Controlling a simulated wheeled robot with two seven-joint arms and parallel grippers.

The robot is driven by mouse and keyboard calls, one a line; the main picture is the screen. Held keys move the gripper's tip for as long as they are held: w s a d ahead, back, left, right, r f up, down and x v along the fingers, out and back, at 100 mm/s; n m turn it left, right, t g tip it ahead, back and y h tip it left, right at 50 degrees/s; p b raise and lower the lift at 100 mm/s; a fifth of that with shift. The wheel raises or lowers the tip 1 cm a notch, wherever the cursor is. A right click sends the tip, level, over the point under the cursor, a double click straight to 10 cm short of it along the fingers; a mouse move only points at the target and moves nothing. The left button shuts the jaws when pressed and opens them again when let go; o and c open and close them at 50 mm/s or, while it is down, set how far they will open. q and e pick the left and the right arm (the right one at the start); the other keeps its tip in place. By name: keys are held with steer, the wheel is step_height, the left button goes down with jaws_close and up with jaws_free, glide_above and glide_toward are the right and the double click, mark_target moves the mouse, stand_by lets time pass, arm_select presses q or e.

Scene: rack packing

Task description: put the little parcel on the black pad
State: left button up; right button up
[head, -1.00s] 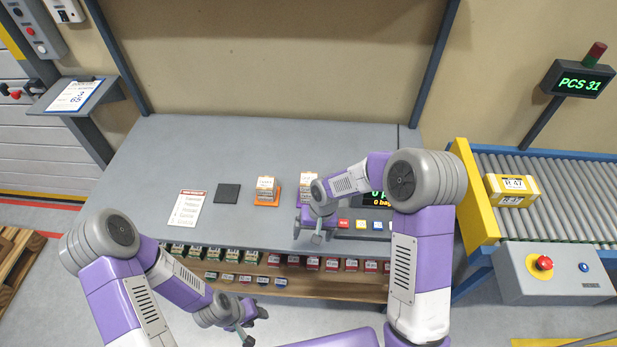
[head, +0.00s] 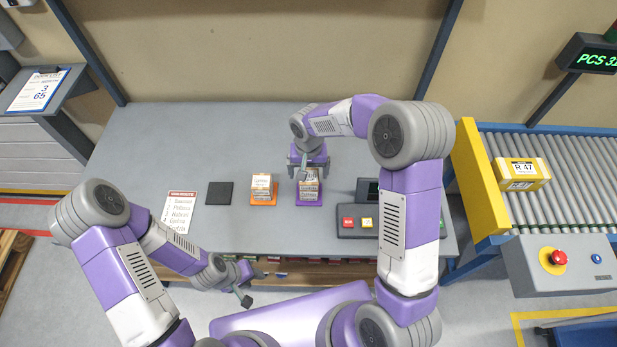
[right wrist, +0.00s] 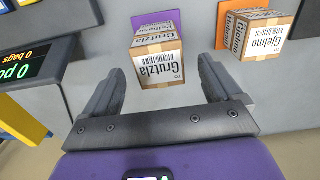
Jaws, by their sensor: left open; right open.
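A small brown parcel with a white label (head: 310,187) stands on a purple pad (head: 309,202); the right wrist view shows its label reading "Grutzla" (right wrist: 153,62). A second parcel (head: 261,186), labelled like "Gjelmo" in the right wrist view (right wrist: 261,34), stands on an orange pad (head: 263,202). The flat black pad (head: 219,193) lies bare to their left. My right gripper (head: 305,174) is open over the purple pad's parcel, its fingers spread to either side in the right wrist view (right wrist: 158,82); contact is not visible. My left gripper (head: 254,284) is open and empty near the table's front edge.
A printed list (head: 182,210) lies left of the black pad. A button console (head: 352,223) is at the right, partly behind my right arm. A roller conveyor (head: 565,190) carries a yellow box (head: 521,172). The table's back area is clear.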

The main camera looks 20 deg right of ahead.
mark_target(309, 176)
steer(key=shift+f, duration=1.6)
steer(key=shift+c, duration=0.4)
steer(key=shift+r, duration=0.15)
steer(key=c, duration=1.1)
